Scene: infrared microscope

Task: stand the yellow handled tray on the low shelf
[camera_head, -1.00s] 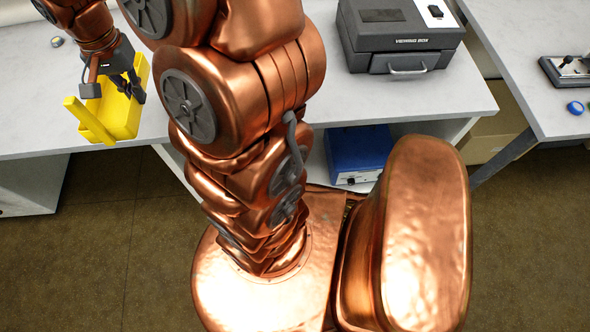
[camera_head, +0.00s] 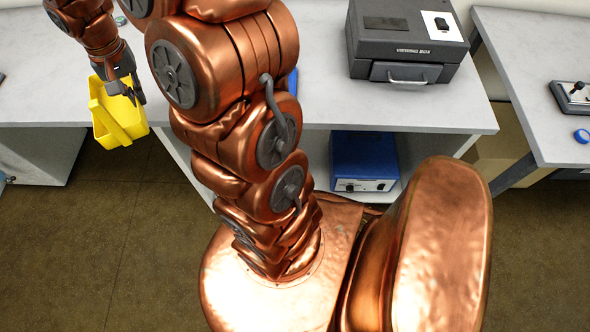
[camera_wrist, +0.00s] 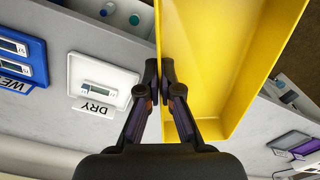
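In the wrist view the two fingertips (camera_wrist: 158,72) pinch the near wall of the tray (camera_wrist: 228,75), whose inside looks empty. The low shelf (camera_head: 318,158) is under the bench, partly hidden behind my arm.
A blue instrument box (camera_head: 362,160) stands on the low shelf. A dark viewing box (camera_head: 403,45) sits on the bench top (camera_head: 330,100). A white DRY tray (camera_wrist: 103,82) and a blue WET tray (camera_wrist: 22,55) show in the wrist view. The brown floor is clear at left.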

